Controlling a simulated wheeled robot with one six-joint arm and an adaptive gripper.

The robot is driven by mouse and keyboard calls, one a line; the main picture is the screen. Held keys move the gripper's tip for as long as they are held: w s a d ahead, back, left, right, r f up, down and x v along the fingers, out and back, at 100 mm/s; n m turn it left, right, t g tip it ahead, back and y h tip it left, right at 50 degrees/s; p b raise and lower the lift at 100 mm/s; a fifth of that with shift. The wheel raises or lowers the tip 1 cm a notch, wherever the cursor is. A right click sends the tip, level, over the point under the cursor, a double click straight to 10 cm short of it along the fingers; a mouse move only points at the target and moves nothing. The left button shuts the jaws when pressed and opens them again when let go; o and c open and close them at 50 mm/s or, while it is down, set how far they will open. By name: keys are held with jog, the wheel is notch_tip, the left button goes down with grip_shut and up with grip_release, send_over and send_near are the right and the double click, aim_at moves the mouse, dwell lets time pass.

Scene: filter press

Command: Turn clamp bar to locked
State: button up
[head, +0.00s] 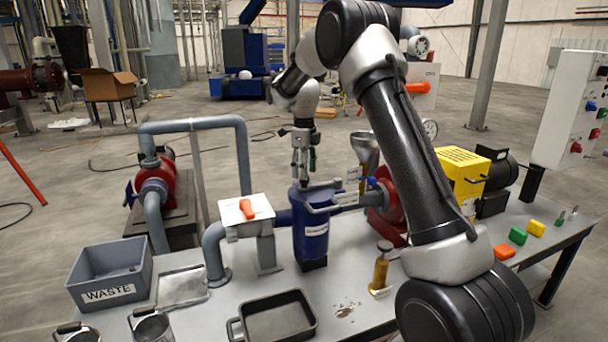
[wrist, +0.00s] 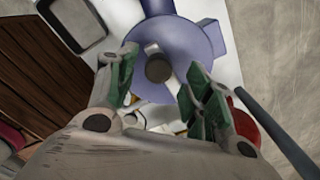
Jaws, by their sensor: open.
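The blue filter vessel (head: 311,240) stands upright on the bench with a white label on its front. A grey bar (head: 322,209), which looks like the clamp bar, lies across its top and reaches to the right. Whether it is locked I cannot tell. My gripper (head: 303,174) points down just above the vessel's top, apart from it as far as I can see. In the wrist view the open fingers (wrist: 162,62) with green pads spread on either side of a dark round knob (wrist: 158,68) on the blue round top (wrist: 180,45). Nothing is between the pads.
A grey pipe and a red pump (head: 388,212) adjoin the vessel on the right. A white box with an orange handle (head: 246,209) stands left. A funnel (head: 365,150) is behind.

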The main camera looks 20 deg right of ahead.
notch_tip(320, 180, up, 10)
dwell(0.3)
dwell(0.3)
